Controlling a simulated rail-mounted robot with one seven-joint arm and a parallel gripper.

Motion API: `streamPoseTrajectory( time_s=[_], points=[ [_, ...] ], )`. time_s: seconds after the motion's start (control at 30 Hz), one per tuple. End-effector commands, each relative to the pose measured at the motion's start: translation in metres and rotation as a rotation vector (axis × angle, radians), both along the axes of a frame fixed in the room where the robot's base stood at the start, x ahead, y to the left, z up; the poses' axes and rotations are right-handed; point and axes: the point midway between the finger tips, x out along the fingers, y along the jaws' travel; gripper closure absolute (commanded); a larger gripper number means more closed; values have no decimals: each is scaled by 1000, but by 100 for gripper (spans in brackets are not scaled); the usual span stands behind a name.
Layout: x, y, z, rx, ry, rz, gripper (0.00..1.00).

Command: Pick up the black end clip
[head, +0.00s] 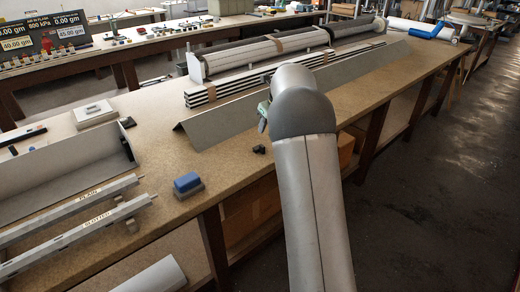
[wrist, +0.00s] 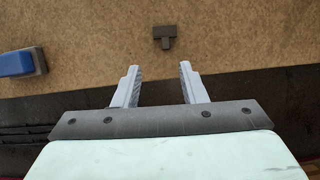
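The black end clip (wrist: 165,36) is a small dark T-shaped piece lying on the brown bench top. In the wrist view it is beyond my fingertips and roughly centred between them. It also shows in the head view (head: 259,149), near the front edge of the bench, left of my arm. My gripper (wrist: 160,68) is open and empty, with its two grey fingers apart. The clip is clear of the fingers. In the head view my arm hides most of the gripper.
A blue block on a grey base (head: 188,185) sits left of the clip. Long labelled rails (head: 75,225) lie further left, and an angled grey profile (head: 290,98) lies behind the clip. Bench space around the clip is clear. The bench's front edge is close by.

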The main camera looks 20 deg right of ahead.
Motion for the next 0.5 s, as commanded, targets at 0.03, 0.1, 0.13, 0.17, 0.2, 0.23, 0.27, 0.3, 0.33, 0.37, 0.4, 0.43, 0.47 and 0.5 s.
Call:
streamPoseTrajectory(
  time_s=[0.03, 0.1, 0.13, 0.17, 0.2, 0.23, 0.27, 0.3, 0.33, 0.37, 0.4, 0.43, 0.47, 0.5],
  points=[
    [4, 1, -11, 1, 5, 0, 62],
    [9, 3, -25, 2, 4, 1, 62],
    [12, 4, -31, 1, 4, 2, 62],
    [14, 5, -36, 0, 3, 2, 62],
    [16, 6, -43, 1, 2, 2, 62],
    [18, 6, -47, 1, 2, 2, 62],
    [20, 6, -51, 0, 2, 1, 62],
    [22, 7, -55, 0, 1, 2, 62],
    [23, 7, -57, 0, 1, 2, 62],
    [23, 8, -59, 0, 1, 2, 62],
    [24, 8, -61, 0, 0, 2, 62],
    [25, 8, -63, 0, 0, 2, 62],
    [25, 8, -64, 0, 0, 2, 62],
    [27, 8, -66, 0, 1, 2, 62]
  ],
)
